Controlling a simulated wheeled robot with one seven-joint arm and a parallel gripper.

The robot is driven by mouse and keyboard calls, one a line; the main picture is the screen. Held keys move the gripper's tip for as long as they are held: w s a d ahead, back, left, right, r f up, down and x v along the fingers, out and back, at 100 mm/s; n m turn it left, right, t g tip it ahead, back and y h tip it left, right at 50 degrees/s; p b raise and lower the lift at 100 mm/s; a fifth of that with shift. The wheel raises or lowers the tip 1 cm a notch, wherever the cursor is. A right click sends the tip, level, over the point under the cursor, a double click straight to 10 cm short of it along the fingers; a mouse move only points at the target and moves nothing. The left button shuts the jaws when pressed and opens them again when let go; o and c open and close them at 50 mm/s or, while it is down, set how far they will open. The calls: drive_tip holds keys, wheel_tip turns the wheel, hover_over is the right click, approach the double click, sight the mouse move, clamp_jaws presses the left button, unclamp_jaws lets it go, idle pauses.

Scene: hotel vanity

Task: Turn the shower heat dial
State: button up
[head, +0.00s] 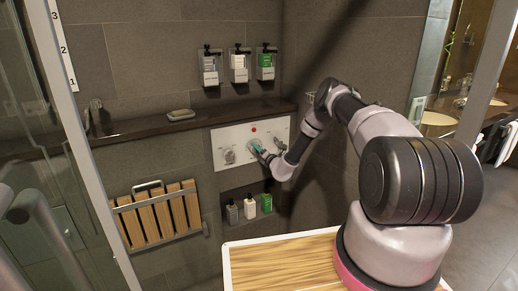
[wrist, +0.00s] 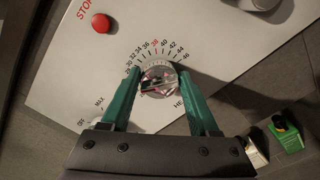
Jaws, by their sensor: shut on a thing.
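The shower heat dial (wrist: 158,82) is a round, shiny knob with a temperature scale around it, on a white wall panel (wrist: 215,25). In the head view the white panel (head: 221,137) is on the tiled wall below the dark ledge, with the dial at its middle. My gripper (wrist: 158,74) has its two green fingers on opposite sides of the dial, shut on it. In the head view my gripper (head: 257,147) reaches the panel from the right and partly hides the dial. The exact dial setting is too small to read.
A red stop button (wrist: 101,23) is near the dial. Another knob (head: 228,156) is on the panel's left. Bottles (head: 249,207) stand in a niche below. A folding wooden seat (head: 157,215) is left, and dispensers (head: 238,67) hang above the ledge (head: 140,128).

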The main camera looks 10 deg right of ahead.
drive_tip(key=shift+a+m, duration=0.3)
drive_tip(key=shift+m, duration=0.8)
drive_tip(key=shift+s+a, duration=0.1)
drive_tip(key=o, duration=1.4)
drive_tip(key=shift+r, duration=0.1)
drive_tip(key=shift+c, duration=0.2)
drive_tip(key=shift+d, duration=0.2)
